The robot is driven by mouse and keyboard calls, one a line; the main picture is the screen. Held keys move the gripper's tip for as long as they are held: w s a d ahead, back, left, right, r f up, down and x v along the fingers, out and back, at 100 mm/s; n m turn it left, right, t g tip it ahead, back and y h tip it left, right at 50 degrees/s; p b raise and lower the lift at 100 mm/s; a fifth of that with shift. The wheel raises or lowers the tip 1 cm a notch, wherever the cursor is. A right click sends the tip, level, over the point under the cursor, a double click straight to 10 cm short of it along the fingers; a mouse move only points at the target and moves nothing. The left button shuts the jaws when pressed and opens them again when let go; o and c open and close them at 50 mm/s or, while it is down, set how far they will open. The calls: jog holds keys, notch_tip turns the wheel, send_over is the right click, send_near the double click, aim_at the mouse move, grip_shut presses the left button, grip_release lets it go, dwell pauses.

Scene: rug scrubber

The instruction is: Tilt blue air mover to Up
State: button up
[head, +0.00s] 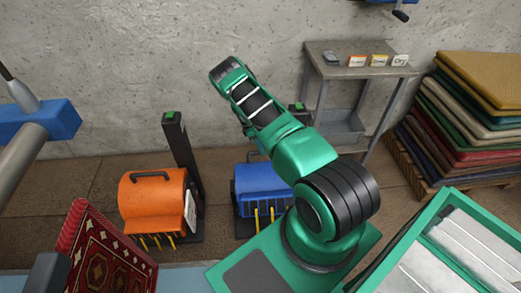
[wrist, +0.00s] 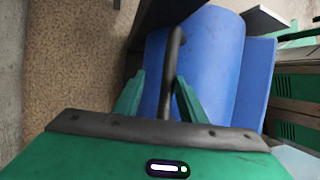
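The blue air mover (head: 262,182) stands on the floor by the wall in the head view, partly covered by my arm. Its rounded blue housing (wrist: 205,60) fills the middle of the wrist view. A dark bar handle (wrist: 174,62) runs along the housing. My gripper (wrist: 160,76) is open, with one green finger on each side of the handle in the picture. The handle appears closer to the right finger, and I cannot tell whether they touch. In the head view my gripper is hidden behind the arm.
An orange air mover (head: 152,196) stands left of the blue one, with a dark post (head: 182,150) beside it. A grey table (head: 350,68) with small label cards stands at the back. Stacked rugs (head: 470,110) are at right, and a red patterned rug (head: 100,255) is front left.

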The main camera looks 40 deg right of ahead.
jog(key=shift+a, duration=0.15)
dwell(0.3)
jog(key=v, duration=1)
jog(key=shift+w+r, duration=0.25)
jog(key=shift+w, duration=0.05)
notch_tip(320, 180, up, 20)
jog(key=s+m+t, duration=0.1)
jog(key=s+m, duration=0.2)
jog(key=m, duration=0.2)
jog(key=s+a+r+m+t+y, duration=0.1)
jog(key=s+r+m, duration=0.2)
jog(key=s+r, duration=0.35)
jog(key=s+a+r+m+y, duration=0.1)
jog(key=s+r+m, duration=0.15)
jog(key=r, duration=0.65)
jog(key=s+a+r+m+t, duration=0.1)
jog(key=s+a+r+m, duration=0.15)
jog(key=s+r, duration=0.4)
jog(key=s+a+r+m+t, duration=0.1)
jog(key=s+a+r+m, duration=0.2)
jog(key=s, duration=0.7)
jog(key=s+a+m, duration=0.1)
jog(key=s+a, duration=0.2)
jog(key=s, duration=0.5)
jog(key=s+a+m, duration=0.1)
jog(key=s+a, duration=0.2)
jog(key=s, duration=0.4)
jog(key=shift+s+a+m+t, duration=0.25)
jog(key=shift+s+m+t, duration=0.05)
jog(key=shift+s+t, duration=0.1)
